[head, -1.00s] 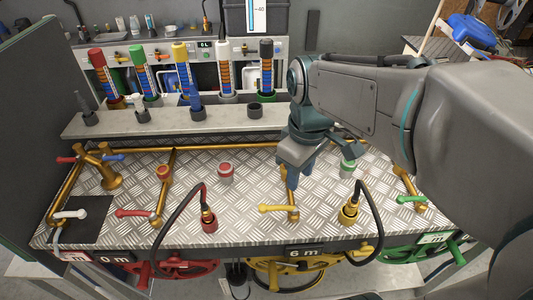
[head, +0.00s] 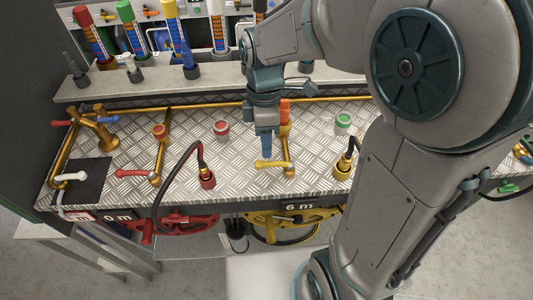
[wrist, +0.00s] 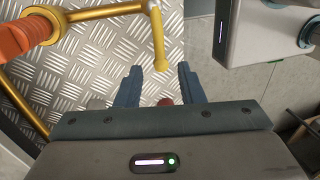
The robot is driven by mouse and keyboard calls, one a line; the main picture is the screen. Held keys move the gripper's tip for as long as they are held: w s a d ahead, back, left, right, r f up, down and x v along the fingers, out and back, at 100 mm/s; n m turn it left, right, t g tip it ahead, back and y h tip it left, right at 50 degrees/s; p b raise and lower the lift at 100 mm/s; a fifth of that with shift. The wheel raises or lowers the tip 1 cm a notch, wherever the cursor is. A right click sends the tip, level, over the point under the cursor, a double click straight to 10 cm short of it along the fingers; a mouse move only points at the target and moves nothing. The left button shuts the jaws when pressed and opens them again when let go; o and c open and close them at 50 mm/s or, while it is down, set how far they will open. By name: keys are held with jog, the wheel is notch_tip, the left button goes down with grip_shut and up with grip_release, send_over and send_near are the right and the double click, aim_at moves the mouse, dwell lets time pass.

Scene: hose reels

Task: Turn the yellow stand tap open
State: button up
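The yellow stand tap (head: 289,163) is a brass pipe on the chequered metal deck, with a yellow lever handle (head: 271,164) pointing left in the head view. The handle also shows in the wrist view (wrist: 159,42), its end seen between my fingertips. My gripper (head: 266,150) points down just behind the handle in the head view. In the wrist view my gripper (wrist: 159,72) is open, with two blue fingers apart and nothing held. I cannot tell whether a finger touches the handle.
An orange knob (wrist: 25,35) on the pipework is close by my gripper. A red hose coupling (head: 207,180) stands left of the handle and a yellow one (head: 342,167) right. A red lever tap (head: 134,173) is further left. A yellow reel (head: 290,218) hangs below.

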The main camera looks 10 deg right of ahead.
aim_at(274, 164)
jog(key=f, duration=0.3)
jog(key=s+f, duration=0.1)
jog(key=f, duration=0.1)
grip_shut()
